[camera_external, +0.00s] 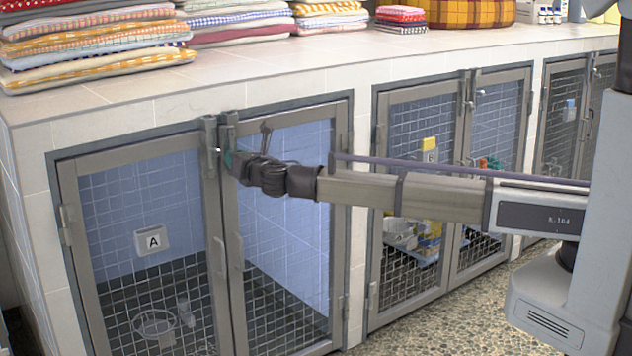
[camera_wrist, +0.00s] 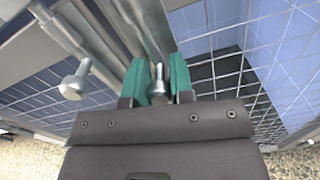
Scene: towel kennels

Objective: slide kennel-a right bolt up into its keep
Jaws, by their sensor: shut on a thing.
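Kennel-a stands at the left, with a card marked A (camera_external: 153,241) on its left door. Its two grey-framed mesh doors meet in the middle, each with a vertical bolt at the top of its inner edge. My gripper (camera_external: 231,161) is at the right door's upper inner corner. In the wrist view its green fingers (camera_wrist: 157,82) are shut on the knob of the right bolt (camera_wrist: 158,72). The left bolt's knob (camera_wrist: 75,85) stands free to the left. My fingers partly hide the right bolt, and I cannot tell how far it is into its keep.
More kennels stand to the right, one with a yellow card (camera_external: 429,150). Folded towels (camera_external: 95,40) are stacked on the tiled top (camera_external: 300,62) above. The pebbled floor (camera_external: 440,325) in front is clear. Kennel-a's door handles (camera_external: 238,254) stick out below my gripper.

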